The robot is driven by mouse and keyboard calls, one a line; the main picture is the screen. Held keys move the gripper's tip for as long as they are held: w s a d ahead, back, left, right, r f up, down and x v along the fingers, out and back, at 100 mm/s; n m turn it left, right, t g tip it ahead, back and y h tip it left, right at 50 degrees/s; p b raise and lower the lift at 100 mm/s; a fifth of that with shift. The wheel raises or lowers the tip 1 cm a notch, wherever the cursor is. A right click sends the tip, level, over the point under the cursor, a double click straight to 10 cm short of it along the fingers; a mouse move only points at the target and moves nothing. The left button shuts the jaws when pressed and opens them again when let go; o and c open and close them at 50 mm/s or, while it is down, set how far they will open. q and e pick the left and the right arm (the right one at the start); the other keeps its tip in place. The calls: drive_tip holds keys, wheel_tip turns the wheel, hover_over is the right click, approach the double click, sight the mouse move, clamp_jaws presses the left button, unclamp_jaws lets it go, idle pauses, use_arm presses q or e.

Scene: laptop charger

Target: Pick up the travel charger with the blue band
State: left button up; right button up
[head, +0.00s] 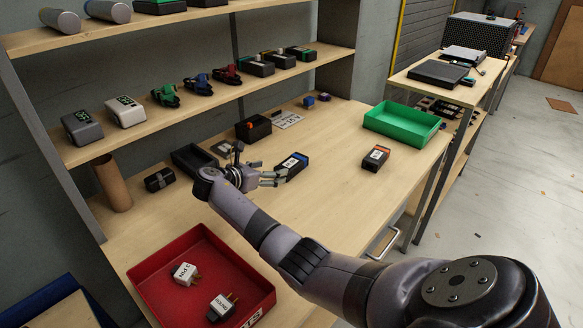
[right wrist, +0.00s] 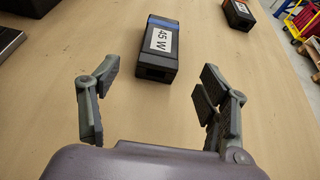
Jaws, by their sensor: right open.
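The travel charger with the blue band (head: 292,165) is a black block with a white label, lying on the wooden table. In the right wrist view the charger (right wrist: 158,50) shows its "45 W" label and the blue band at its far end. My right gripper (head: 278,178) is open and empty, just left of the charger in the head view. In the right wrist view its fingers (right wrist: 158,82) are spread wide, with the charger ahead of them, between their directions and not enclosed. My left gripper is not in view.
A similar charger with an orange band (head: 375,158) lies to the right. Behind are a green tray (head: 437,136), a black box (head: 253,127) and an open black tray (head: 190,158). A red tray (head: 150,268) holding two plugs is in front. Shelves (head: 215,103) stand above the table's back.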

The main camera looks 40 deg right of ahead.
sight(276, 169)
drive_tip(key=x, duration=0.2)
drive_tip(key=shift+d+f, duration=0.1)
drive_tip(key=shift+d, duration=0.2)
drive_tip(key=shift+w+d+f, duration=0.1)
drive_tip(key=shift+d+f, duration=0.1)
drive_tip(key=shift+d, duration=0.25)
drive_tip(key=b+x, duration=0.1)
drive_tip(key=x, duration=0.4)
drive_tip(key=shift+a, duration=0.1)
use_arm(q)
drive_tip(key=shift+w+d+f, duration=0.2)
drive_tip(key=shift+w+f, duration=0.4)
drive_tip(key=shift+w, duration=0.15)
use_arm(e)
drive_tip(key=shift+c, duration=0.4)
drive_tip(key=shift+r, duration=0.1)
drive_tip(key=c, duration=1.3)
